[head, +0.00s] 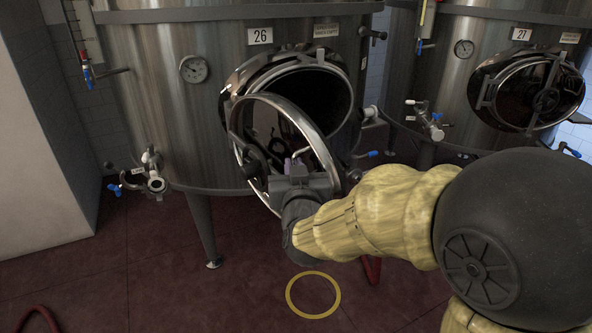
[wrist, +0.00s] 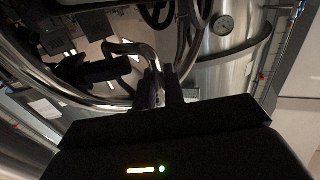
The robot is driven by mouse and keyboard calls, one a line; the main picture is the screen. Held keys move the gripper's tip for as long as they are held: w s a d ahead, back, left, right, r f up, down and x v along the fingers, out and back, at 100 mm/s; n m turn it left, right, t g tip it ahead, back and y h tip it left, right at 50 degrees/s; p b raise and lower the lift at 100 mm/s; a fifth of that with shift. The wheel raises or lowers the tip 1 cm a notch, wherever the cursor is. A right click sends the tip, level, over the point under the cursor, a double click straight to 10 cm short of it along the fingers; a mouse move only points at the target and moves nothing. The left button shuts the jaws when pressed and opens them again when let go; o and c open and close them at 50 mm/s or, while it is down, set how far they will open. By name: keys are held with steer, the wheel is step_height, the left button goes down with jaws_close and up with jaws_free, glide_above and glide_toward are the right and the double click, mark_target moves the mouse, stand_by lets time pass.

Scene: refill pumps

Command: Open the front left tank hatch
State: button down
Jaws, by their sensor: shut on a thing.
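The hatch door (head: 262,150) of tank 26 (head: 150,110) stands swung out from its round opening (head: 315,100), which shows dark inside. The door is a round, shiny metal disc with a bright rim, and it reflects my arm. My gripper (head: 293,165) is at the door's face. In the wrist view my gripper (wrist: 160,88) is shut on a bent metal handle (wrist: 137,50) of the door. The door's rim (wrist: 60,92) curves along the left in that view. My wrist hides part of the door's lower right.
Tank 27 (head: 460,90) stands at the right with its hatch (head: 527,90) closed. Valves with blue levers stick out at the lower left (head: 150,178) and between the tanks (head: 428,120). A tank leg (head: 204,230) and a yellow ring (head: 313,295) are on the red floor. A white wall (head: 40,130) is at left.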

steer(key=shift+s+a+r, duration=0.1)
steer(key=shift+a, duration=0.1)
steer(key=c, duration=1.6)
jaws_free()
